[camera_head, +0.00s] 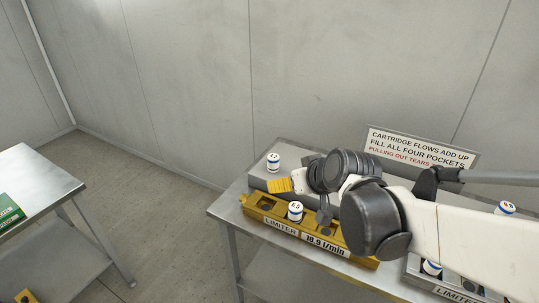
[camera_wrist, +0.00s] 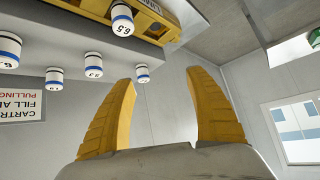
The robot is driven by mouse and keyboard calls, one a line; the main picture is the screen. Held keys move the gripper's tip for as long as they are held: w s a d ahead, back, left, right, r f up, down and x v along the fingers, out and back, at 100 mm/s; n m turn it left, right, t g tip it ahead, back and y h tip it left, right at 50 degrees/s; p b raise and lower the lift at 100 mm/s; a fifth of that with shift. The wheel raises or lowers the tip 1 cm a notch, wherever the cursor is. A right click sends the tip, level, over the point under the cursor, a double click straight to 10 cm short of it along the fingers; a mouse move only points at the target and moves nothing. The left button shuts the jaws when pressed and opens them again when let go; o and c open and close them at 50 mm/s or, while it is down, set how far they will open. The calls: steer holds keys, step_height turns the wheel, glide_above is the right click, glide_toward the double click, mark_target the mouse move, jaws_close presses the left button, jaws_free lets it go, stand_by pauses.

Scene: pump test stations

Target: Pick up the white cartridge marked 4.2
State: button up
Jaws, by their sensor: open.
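My gripper (camera_wrist: 161,80) is open and empty; its two yellow fingers stand apart in the wrist view. In the head view a yellow finger (camera_head: 279,185) shows over the grey shelf at the station's back left. Small white cartridges with blue bands are in view: one on the shelf (camera_head: 273,161), one upright in the yellow block (camera_head: 295,210), one at the far right (camera_head: 505,208). The wrist view shows several, among them one at the block (camera_wrist: 122,20) and one beyond the left finger (camera_wrist: 93,65). I cannot make out which is marked 4.2. My arm hides part of the shelf.
The yellow limiter block (camera_head: 264,217) reads 18.9 l/min and lies on the metal table (camera_head: 222,209). A sign (camera_head: 421,147) stands behind. A grey block (camera_head: 449,291) with a cartridge (camera_head: 432,268) lies at right. Another table (camera_head: 38,172) stands left, with open floor between.

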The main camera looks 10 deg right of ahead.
steer(key=w+d+f+t+y+p, duration=0.1)
steer(key=w+f+t+p, duration=0.1)
steer(key=w, duration=0.9)
steer(key=n+t+p, duration=0.1)
steer(key=t+p, duration=0.1)
glide_toward(274, 157)
steer(key=b+x, duration=0.1)
steer(key=x, duration=0.4)
steer(key=shift+w+a+b, duration=0.2)
steer(key=shift+w+b, duration=0.1)
steer(key=b+x, duration=0.2)
steer(key=x, duration=0.3)
steer(key=shift+d+f, duration=0.1)
steer(key=shift+f, duration=0.15)
steer(key=shift+r, duration=0.1)
steer(key=c, duration=1.4)
